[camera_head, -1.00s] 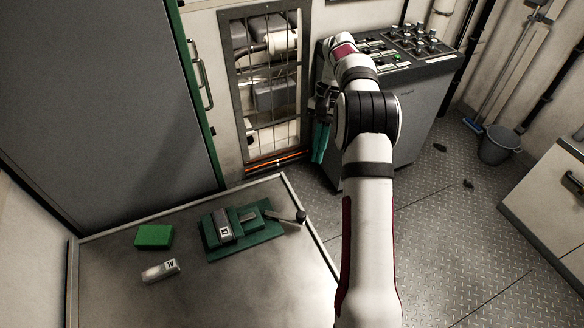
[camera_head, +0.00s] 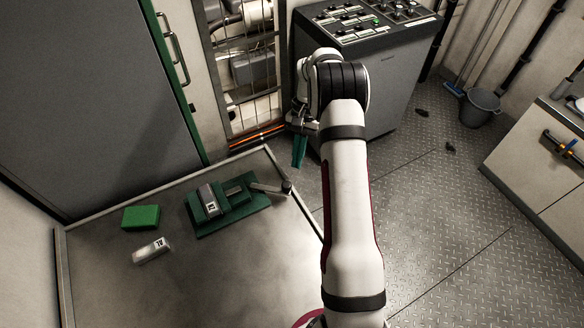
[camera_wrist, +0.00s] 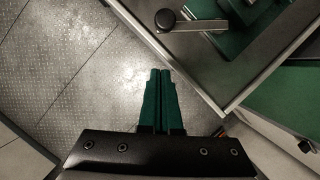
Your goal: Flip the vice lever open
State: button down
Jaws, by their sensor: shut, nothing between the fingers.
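The green vice (camera_head: 228,205) lies on the metal table, with a silver labelled block (camera_head: 209,201) in it. Its lever (camera_head: 268,188) is a grey bar with a dark round knob, reaching right toward the table's edge. The lever also shows at the top of the wrist view (camera_wrist: 196,25), its knob at the bar's left end. My gripper (camera_head: 299,150) has green fingers, pointing down beyond the table's far right edge. In the wrist view the fingers (camera_wrist: 160,75) are together and empty, apart from the lever, over the floor side of the table edge.
A green block (camera_head: 140,217) and a second silver labelled block (camera_head: 151,251) lie left of the vice. The table's raised rim (camera_head: 292,198) runs near the knob. A grey control cabinet (camera_head: 385,85) stands behind my arm. The front of the table is clear.

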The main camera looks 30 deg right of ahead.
jog(key=shift+s+a, duration=1.25)
jog(key=shift+a, duration=0.25)
jog(key=shift+s+a+m, duration=0.2)
jog(key=shift+s+m, duration=0.3)
jog(key=shift+m, duration=0.1)
jog(key=shift+s+a+m+t+y, duration=0.3)
jog(key=shift+s+m, duration=0.2)
jog(key=shift+m, duration=0.2)
jog(key=s+a+m, duration=0.1)
jog(key=s+m+t, duration=0.1)
jog(key=m, duration=0.1)
jog(key=shift+s+a, duration=0.1)
jog(key=shift+a, duration=0.3)
jog(key=a+m, duration=0.1)
jog(key=s+a+m+t, duration=0.1)
jog(key=m, duration=0.1)
jog(key=shift+s, duration=0.15)
jog(key=shift+s+a, duration=0.2)
jog(key=shift+a, duration=0.45)
